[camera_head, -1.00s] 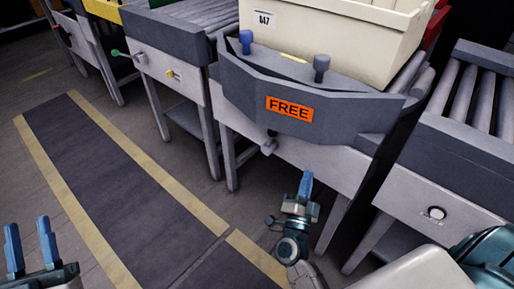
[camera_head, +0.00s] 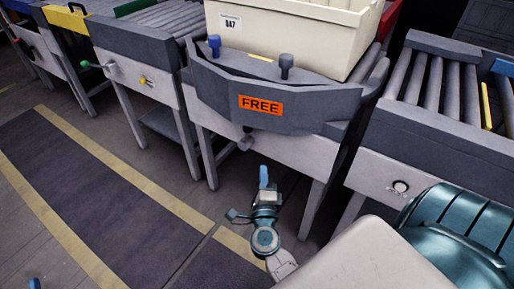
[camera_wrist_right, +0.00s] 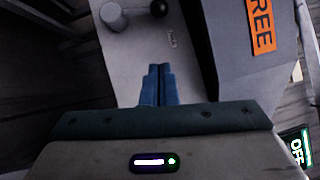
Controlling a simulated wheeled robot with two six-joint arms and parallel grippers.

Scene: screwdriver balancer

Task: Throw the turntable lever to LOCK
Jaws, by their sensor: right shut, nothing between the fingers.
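The turntable (camera_head: 300,110) has a dark grey curved front with an orange FREE sign (camera_head: 261,105). Below the sign, the lever (camera_head: 246,141) shows small and dark on the pale front panel. In the right wrist view a grey round boss (camera_wrist_right: 113,17) and a black ball knob (camera_wrist_right: 158,8) show at the top, with a small unreadable marking beside them. My right gripper (camera_head: 263,178) is shut and empty, with its blue fingers together, below and apart from the lever. Only a blue fingertip of my left gripper (camera_head: 34,284) shows at the bottom left edge.
Roller conveyors stand on the left and right (camera_head: 435,90). The floor (camera_head: 90,195) in front is open, with a dark yellow-edged walkway.

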